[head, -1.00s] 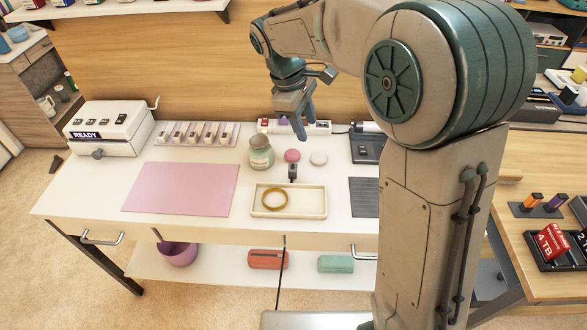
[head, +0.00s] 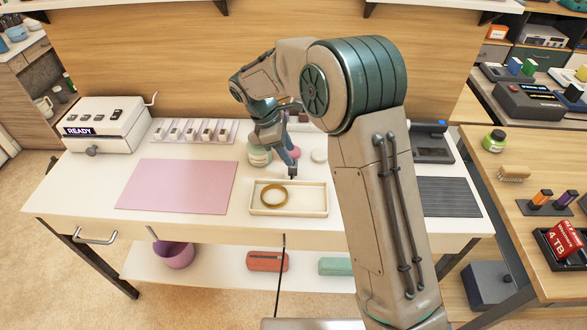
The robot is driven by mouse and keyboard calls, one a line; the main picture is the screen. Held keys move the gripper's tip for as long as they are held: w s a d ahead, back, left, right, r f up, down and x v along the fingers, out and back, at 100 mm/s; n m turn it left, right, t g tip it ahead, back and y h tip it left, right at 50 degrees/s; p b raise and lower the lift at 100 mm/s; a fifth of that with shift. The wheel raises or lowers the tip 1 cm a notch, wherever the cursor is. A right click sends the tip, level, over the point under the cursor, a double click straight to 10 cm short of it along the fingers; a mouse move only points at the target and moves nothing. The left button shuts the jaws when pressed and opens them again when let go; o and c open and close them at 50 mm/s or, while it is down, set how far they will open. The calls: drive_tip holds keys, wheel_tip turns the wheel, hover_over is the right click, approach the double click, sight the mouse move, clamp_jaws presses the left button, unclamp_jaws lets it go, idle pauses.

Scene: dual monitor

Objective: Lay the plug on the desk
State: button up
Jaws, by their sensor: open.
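A small dark piece that looks like the plug (head: 292,176) stands on the white desk (head: 90,190), just behind the cream tray (head: 318,212). My gripper is in front of its upper part, so only its lower end shows. My gripper (head: 289,168) is low over the desk, pointing down, with its fingertips at the plug. It is open. I cannot tell whether the fingers are around the plug or just beside it. A thin black cord (head: 282,262) hangs below the desk's front edge; its link to the plug cannot be seen.
The tray holds a yellow ring (head: 274,195). A jar (head: 259,155) and a pink round item (head: 267,151) stand close to my gripper, partly hidden. A white disc (head: 320,155) is to the right. The pink mat (head: 178,186) is clear.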

sight(293, 170)
drive_tip(key=shift+a+x, duration=0.2)
drive_tip(key=shift+x, duration=2.55)
drive_tip(key=shift+s, duration=0.15)
drive_tip(key=c, duration=0.8)
drive_tip(key=shift+c, duration=0.2)
